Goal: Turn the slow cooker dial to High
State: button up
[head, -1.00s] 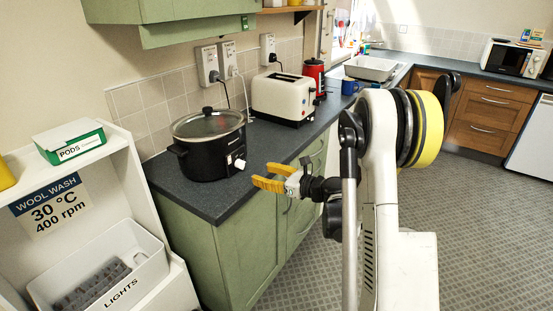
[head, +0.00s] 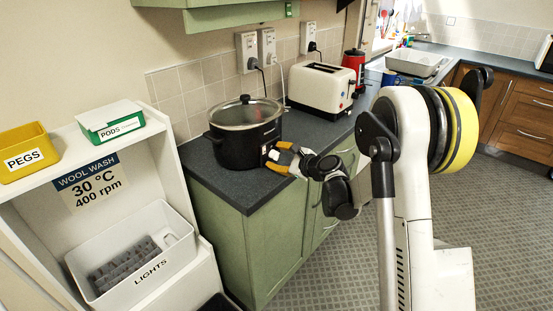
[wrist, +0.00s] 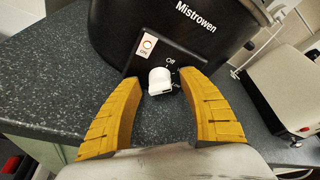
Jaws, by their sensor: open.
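The black slow cooker (head: 239,148) with a glass lid stands on the dark counter near its left end. In the wrist view its front (wrist: 190,30) reads "Mistrowen". Its white dial (wrist: 160,80) sits low on the front panel, with the word "Off" printed just above it. Other dial markings are hidden or too small to read. My gripper (head: 273,160) is at the cooker's front. In the wrist view my gripper (wrist: 160,85) is open, with one yellow finger on each side of the dial. A gap shows left of the dial; contact on the right I cannot tell.
A cream toaster (head: 320,88) stands right of the cooker, beside wall sockets with cables. A white shelf unit with a "LIGHTS" bin (head: 185,245) stands left of the counter.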

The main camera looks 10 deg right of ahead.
jog(key=shift+w, duration=0.1)
grip_shut()
jog(key=shift+m, duration=0.4)
jog(key=m+g+y, duration=0.1)
jog(key=m, duration=0.1)
jog(key=shift+d+m+g, duration=0.1)
jog(key=shift+m+g, duration=0.2)
jog(key=m+g+y, duration=0.1)
jog(key=m+y, duration=0.1)
jog(key=m, duration=0.2)
jog(key=shift+w, duration=0.1)
jog(key=m+g+y+b, duration=0.1)
jog(key=m+y, duration=0.1)
jog(key=m, duration=0.1)
jog(key=shift+d+f+m+y, duration=0.1)
jog(key=shift+m+y, duration=0.2)
jog(key=shift+m, duration=0.1)
jog(key=m+y+b, duration=0.1)
jog(key=m, duration=0.2)
jog(key=shift+m+y+b, duration=0.35)
jog(key=shift+m+y, duration=0.05)
